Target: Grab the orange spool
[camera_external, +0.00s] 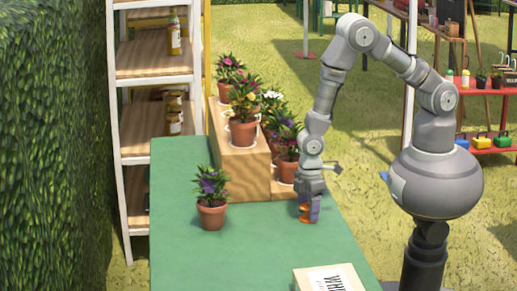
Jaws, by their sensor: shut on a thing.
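The orange spool (304,219) is on the green table, just right of the stepped wooden stand. Only a small part of it shows, low between the fingers. My gripper (309,212) points straight down and is shut on the spool. The fingers hide most of it. The spool appears to be at the table surface; I cannot tell whether it is lifted.
A potted purple flower (211,214) stands left on the green table (255,255). The stepped wooden stand (240,165) with several potted flowers is close behind my gripper. A box with printed letters (330,281) sits at the front edge. The table's middle is clear.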

